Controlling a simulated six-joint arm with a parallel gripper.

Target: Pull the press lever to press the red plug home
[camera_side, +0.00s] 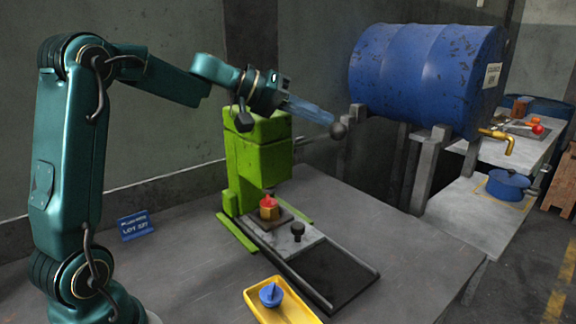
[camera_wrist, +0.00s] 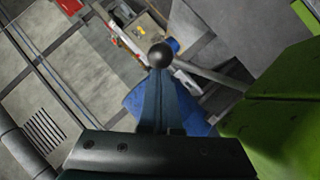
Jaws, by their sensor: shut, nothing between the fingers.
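The green press (camera_side: 258,160) stands on the grey bench, and its side fills the right of the wrist view (camera_wrist: 275,125). Its lever is a thin rod ending in a dark ball knob (camera_side: 338,131), which also shows in the wrist view (camera_wrist: 160,55). My gripper (camera_side: 328,119) is shut and empty, its fingertips right by the knob; in the wrist view the fingers (camera_wrist: 158,75) point at it. I cannot tell whether they touch. The red plug (camera_side: 268,200) sits upright on a brass-coloured hex body (camera_side: 269,212) under the press head, with a gap above it.
A slide plate with a black knob (camera_side: 297,230) lies before the press, on a dark track. A yellow tray (camera_side: 285,312) holds a blue knobbed part (camera_side: 271,293). A blue drum (camera_side: 425,75) is behind, right.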

